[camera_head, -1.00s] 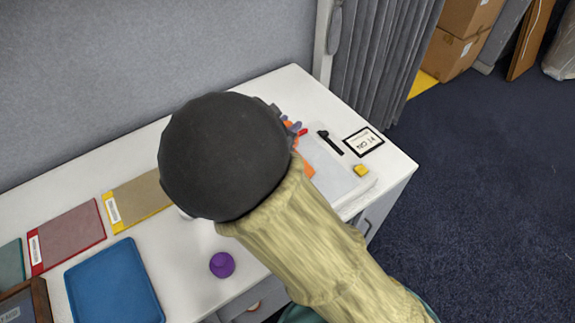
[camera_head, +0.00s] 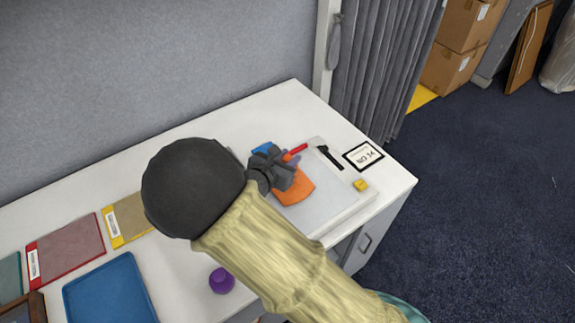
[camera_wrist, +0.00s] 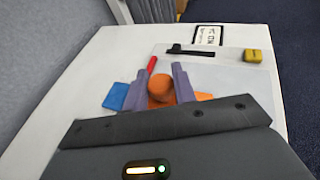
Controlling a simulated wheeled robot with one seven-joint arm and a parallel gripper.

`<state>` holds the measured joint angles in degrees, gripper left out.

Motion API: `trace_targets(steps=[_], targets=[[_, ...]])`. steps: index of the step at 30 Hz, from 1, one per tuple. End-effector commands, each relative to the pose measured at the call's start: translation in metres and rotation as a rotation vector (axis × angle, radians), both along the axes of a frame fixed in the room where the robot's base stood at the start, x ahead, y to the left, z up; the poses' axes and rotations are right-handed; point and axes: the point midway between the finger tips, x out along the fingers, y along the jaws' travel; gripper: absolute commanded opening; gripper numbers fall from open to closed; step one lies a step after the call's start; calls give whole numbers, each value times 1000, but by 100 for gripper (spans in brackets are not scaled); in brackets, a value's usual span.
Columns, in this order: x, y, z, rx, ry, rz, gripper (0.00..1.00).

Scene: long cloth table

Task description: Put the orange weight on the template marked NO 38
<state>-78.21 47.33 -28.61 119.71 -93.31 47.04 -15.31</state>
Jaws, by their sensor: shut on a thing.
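In the wrist view my gripper (camera_wrist: 158,76) is shut on the round orange weight (camera_wrist: 160,90), one purple-grey finger on each side. In the head view my gripper (camera_head: 287,163) is over the pale board at the table's right end; the weight is mostly hidden there. A flat orange piece (camera_head: 296,188) lies on the board below it. I cannot tell whether the weight touches it. The framed card (camera_head: 363,155) beside the board appears to read NO 14. I see no readable NO 38 marking.
The pale board (camera_head: 335,195) also bears a red stick (camera_head: 296,151), a black bar (camera_head: 329,157) and a yellow block (camera_head: 361,185). A blue piece (camera_wrist: 116,97) lies left of my gripper. A purple object (camera_head: 222,281), blue tray (camera_head: 110,290) and folders (camera_head: 65,248) are further left.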

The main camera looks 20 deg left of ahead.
Motion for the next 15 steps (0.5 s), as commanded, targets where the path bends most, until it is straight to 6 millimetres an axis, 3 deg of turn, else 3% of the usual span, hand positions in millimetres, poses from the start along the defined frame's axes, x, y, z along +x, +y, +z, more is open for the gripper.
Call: trace_targets(steps=[7,15], targets=[[1,0,-28,-2,-2,-1,0],[1,0,-30,1,-3,-1,0]])
